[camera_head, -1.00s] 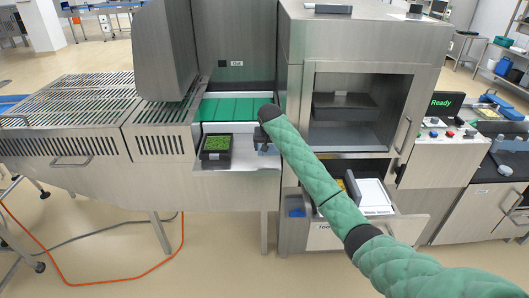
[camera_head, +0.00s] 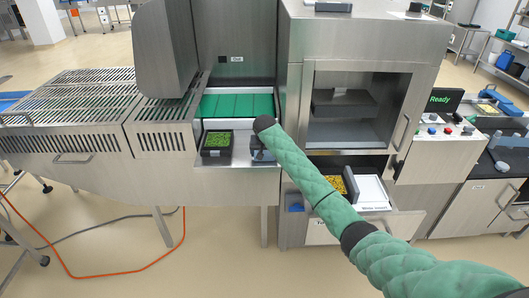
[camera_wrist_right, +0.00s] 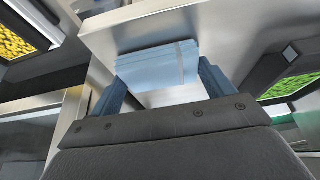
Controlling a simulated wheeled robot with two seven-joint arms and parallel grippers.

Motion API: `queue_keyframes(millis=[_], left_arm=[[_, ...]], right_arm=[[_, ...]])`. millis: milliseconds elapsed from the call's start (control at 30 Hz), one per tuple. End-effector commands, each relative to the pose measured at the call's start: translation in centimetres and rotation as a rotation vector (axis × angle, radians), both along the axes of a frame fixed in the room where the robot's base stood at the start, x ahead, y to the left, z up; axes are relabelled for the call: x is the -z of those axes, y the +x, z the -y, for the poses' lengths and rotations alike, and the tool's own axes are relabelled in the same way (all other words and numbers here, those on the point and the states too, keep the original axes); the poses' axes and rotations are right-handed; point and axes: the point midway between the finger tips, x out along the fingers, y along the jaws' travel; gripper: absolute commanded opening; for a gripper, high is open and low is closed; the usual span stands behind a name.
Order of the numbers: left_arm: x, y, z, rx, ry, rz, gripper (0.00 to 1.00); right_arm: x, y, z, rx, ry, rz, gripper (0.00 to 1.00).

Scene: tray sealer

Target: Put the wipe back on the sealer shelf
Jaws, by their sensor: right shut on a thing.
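My right gripper (camera_head: 261,150) is over the steel sealer shelf (camera_head: 238,182), right of a black tray of green contents (camera_head: 217,144). In the right wrist view its blue fingers (camera_wrist_right: 162,84) are shut on a folded light-blue wipe (camera_wrist_right: 158,62). The wipe shows against a bright steel surface; I cannot tell whether it touches it. In the head view my arm and gripper largely hide the wipe. My left gripper is not in view.
A green belt (camera_head: 237,105) lies behind the shelf. The sealer chamber (camera_head: 345,128) stands to the right, with an open drawer (camera_head: 375,228) below holding a tray of yellow contents (camera_head: 335,183). A slatted steel conveyor (camera_head: 75,103) is at left.

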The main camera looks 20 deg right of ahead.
Motion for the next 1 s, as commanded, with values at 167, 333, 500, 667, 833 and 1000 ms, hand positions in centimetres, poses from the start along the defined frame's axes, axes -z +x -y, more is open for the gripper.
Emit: queue_keyframes(millis=[167,333,500,667,833,1000], left_arm=[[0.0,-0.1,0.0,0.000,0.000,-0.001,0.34],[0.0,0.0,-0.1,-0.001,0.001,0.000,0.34],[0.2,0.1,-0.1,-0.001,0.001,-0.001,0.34],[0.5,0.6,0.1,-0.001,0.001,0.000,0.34],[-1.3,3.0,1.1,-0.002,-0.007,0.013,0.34],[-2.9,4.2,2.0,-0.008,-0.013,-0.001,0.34]], right_arm=[[0.2,0.0,0.0,0.000,0.000,0.000,0.95],[0.2,0.0,0.0,0.000,0.000,0.000,1.00],[-0.1,0.0,0.0,0.000,0.000,0.000,1.00],[-1.6,-0.7,-0.2,0.000,0.000,0.002,1.00],[-4.6,-1.9,-0.6,-0.001,0.001,0.004,1.00],[-7.6,-3.1,-0.9,0.000,0.000,0.003,1.00]])
